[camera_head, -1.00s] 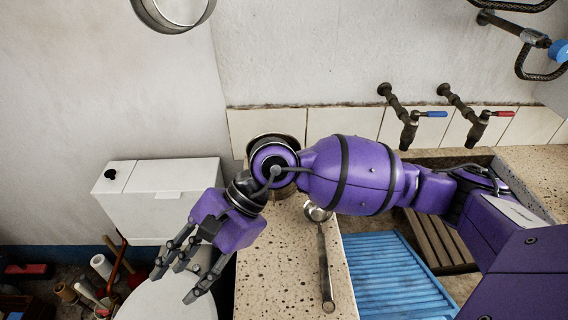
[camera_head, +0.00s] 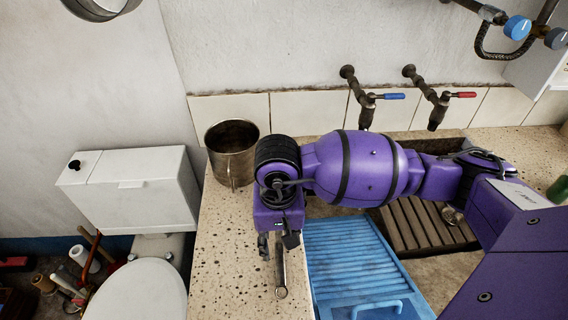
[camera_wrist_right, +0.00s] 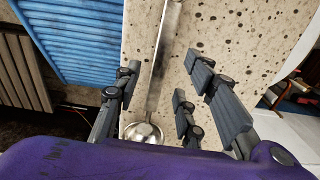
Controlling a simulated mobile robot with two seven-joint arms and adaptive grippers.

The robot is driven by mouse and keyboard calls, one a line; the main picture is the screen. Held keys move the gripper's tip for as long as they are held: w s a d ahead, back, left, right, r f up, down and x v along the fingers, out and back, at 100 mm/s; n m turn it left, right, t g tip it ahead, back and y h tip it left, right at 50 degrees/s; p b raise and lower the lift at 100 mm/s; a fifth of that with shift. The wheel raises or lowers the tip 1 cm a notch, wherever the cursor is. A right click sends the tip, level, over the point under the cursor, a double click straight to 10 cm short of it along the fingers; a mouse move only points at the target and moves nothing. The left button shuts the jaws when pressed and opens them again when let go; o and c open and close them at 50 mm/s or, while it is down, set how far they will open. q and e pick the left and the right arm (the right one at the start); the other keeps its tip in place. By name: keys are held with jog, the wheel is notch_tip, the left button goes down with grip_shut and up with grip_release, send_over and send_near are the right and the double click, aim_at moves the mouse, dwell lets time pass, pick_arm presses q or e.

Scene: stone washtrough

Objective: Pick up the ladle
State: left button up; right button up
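The metal ladle lies on the speckled stone ledge (camera_head: 225,270). In the head view only the front part of the ladle's handle (camera_head: 280,275) shows; its bowl is hidden behind my right arm and gripper. My right gripper (camera_head: 277,246) points down over the ladle's handle. In the right wrist view the ladle's bowl (camera_wrist_right: 143,133) is close to the gripper's base and its handle runs away between the spread fingers (camera_wrist_right: 160,85). The fingers are open and hold nothing. I cannot tell if they touch the ledge. My left gripper is not in view.
A metal mug (camera_head: 232,150) stands on the ledge behind my right gripper. A blue ribbed washboard (camera_head: 355,262) and a wooden slatted rack (camera_head: 425,222) are to the right. Two taps (camera_head: 366,110) are on the wall. A toilet (camera_head: 140,285) stands left of the ledge.

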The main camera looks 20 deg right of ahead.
aim_at(280, 252)
notch_tip(280, 252, down, 4)
jog(key=shift+s+a+f+p, duration=0.1)
jog(key=shift+f+p, duration=0.15)
jog(key=shift+p, duration=0.05)
grip_shut()
